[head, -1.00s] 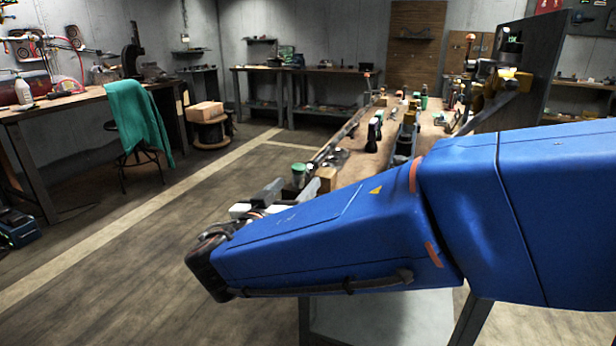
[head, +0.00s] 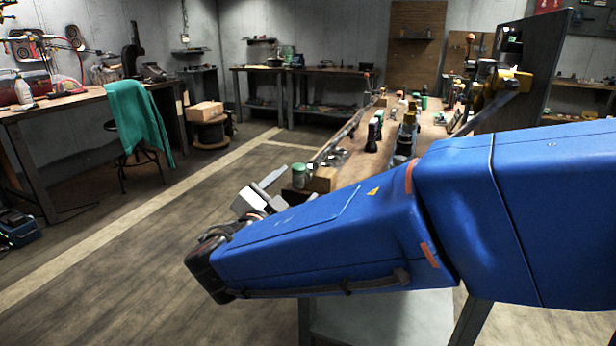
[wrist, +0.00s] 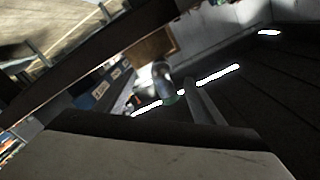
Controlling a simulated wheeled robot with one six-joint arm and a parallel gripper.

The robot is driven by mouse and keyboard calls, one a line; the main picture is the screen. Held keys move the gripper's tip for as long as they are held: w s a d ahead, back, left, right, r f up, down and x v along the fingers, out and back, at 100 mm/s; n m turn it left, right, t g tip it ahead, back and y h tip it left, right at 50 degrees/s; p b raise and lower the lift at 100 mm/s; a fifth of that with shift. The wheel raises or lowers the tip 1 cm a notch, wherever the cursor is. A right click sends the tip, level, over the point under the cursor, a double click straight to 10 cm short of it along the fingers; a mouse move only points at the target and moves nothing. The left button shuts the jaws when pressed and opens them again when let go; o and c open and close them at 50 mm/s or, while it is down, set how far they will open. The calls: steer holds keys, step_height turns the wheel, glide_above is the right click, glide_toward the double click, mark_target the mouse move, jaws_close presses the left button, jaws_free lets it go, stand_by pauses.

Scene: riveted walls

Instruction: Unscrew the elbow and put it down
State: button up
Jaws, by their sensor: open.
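My gripper (head: 266,190) is at the end of my blue arm, beside the near end of the long workbench. Its pale grey fingers stand apart and nothing shows between them. In the wrist view one grey finger (wrist: 203,102) sticks up past the pale block of my gripper. My arm hides part of the bench.
The long workbench (head: 343,163) carries a green-lidded jar (head: 299,176), a wooden block (head: 322,180) and several small items. The dark panel (head: 535,75) stands at its right. A side bench (head: 75,100) and a stool with a green cloth (head: 138,115) are at left. Floor between is clear.

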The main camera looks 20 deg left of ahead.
steer(key=shift+w, duration=0.15)
steer(key=shift+w+d, duration=0.1)
steer(key=shift+w, duration=0.95)
jaws_close()
steer(key=shift+c, duration=1.5)
jaws_free()
steer(key=shift+s, duration=1.2)
